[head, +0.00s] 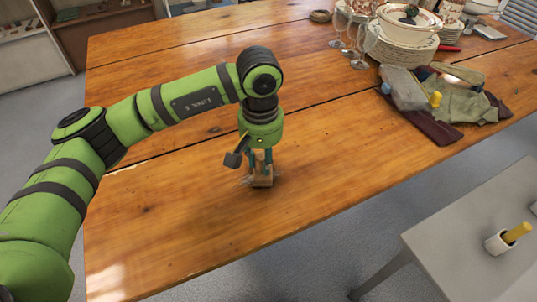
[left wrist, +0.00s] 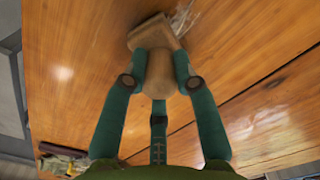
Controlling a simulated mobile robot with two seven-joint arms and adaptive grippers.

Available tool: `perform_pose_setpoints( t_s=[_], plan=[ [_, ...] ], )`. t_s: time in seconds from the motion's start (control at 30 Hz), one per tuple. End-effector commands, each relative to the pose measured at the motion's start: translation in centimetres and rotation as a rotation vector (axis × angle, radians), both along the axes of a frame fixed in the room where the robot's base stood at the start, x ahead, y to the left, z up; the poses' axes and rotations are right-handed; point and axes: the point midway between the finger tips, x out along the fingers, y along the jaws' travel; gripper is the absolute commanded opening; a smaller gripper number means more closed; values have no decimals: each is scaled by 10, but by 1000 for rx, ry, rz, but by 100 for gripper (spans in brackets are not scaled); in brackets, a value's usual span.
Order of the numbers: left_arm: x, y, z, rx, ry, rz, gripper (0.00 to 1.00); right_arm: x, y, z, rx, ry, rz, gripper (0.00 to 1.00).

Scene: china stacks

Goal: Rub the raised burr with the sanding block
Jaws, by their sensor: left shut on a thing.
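My left gripper (head: 262,170) points down over the wooden table, its fingers closed around the sanding block (head: 263,180). In the left wrist view the left gripper (left wrist: 160,85) has its teal fingers around the block's rounded knob, and the block's tan body (left wrist: 152,33) lies beyond the fingertips at the tabletop. The raised burr (left wrist: 184,18) shows as pale splinters right beside the block's edge. In the head view the burr (head: 246,180) is a small pale patch just left of the block. Whether block and burr touch is hard to tell. My right gripper is not in view.
The wooden table (head: 180,220) is clear around the block. Stacked plates (head: 400,45), a tureen (head: 408,20) and glasses (head: 360,45) stand at the back right. A grey side table (head: 480,220) stands lower right.

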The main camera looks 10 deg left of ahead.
Motion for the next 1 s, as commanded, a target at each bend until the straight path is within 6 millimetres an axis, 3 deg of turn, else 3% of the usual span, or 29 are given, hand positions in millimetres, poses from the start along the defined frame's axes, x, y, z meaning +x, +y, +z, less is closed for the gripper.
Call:
perform_pose_setpoints(
  t_s=[0.4, 1.0],
  plan=[
    [-2, 3, -1, 2, 2, 0, 0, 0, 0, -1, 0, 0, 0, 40],
    [-16, 24, -1, 0, 0, 0, 0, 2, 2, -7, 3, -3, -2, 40]
  ],
)
